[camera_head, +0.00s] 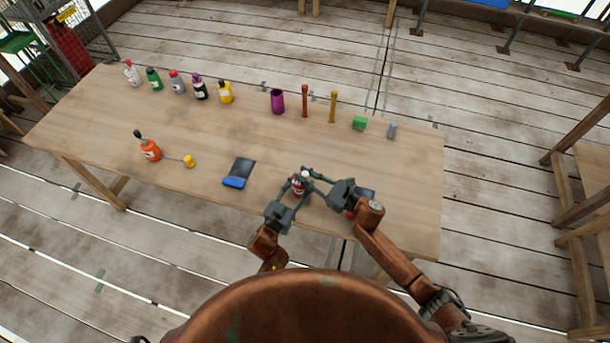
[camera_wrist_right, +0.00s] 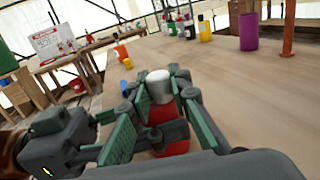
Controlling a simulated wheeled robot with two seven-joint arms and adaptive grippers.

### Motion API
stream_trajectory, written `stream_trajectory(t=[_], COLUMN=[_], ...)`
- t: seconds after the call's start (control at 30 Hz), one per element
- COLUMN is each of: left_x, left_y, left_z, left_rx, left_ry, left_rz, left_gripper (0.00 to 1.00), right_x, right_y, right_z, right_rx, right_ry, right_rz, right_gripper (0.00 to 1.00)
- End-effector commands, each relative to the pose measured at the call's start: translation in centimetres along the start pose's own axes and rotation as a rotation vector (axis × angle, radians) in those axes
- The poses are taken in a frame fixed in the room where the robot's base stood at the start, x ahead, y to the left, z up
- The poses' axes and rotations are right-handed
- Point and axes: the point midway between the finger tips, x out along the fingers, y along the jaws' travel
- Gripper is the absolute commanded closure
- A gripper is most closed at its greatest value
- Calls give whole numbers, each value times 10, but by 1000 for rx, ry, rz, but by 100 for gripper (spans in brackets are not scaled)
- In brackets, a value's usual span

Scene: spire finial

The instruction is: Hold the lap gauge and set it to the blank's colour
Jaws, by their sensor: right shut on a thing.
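A small red object with a pale silver-white top (camera_head: 299,186), which looks like the lap gauge, is between my two grippers above the table's front part. In the right wrist view its pale top (camera_wrist_right: 159,86) stands over a red body (camera_wrist_right: 172,139), partly hidden by fingers. My right gripper (camera_head: 308,179) reaches it from the right and is shut on it. My left gripper (camera_head: 292,192) is close against it from the lower left; whether its fingers grip is hidden. I cannot tell which object is the blank, and no setting mark is readable.
The middle is clear.

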Motion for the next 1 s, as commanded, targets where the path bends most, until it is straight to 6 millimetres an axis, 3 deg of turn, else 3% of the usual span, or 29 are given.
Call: stream_trajectory(t=[0.17,0.63,0.9,1.0], left_x=[0,0,0,0], left_y=[0,0,0,0], left_z=[0,0,0,0], left_rx=[0,0,0,0], left_ry=[1,1,1,1], left_rz=[0,0,0,1], left_gripper=[88,88,88,88], right_x=[0,1,32,33], right_y=[0,0,7,8], right_z=[0,0,0,-1], right_rx=[0,0,1,0], right_ry=[0,0,0,2], right_rz=[-1,-1,-2,-3], right_gripper=[100,100,100,100])
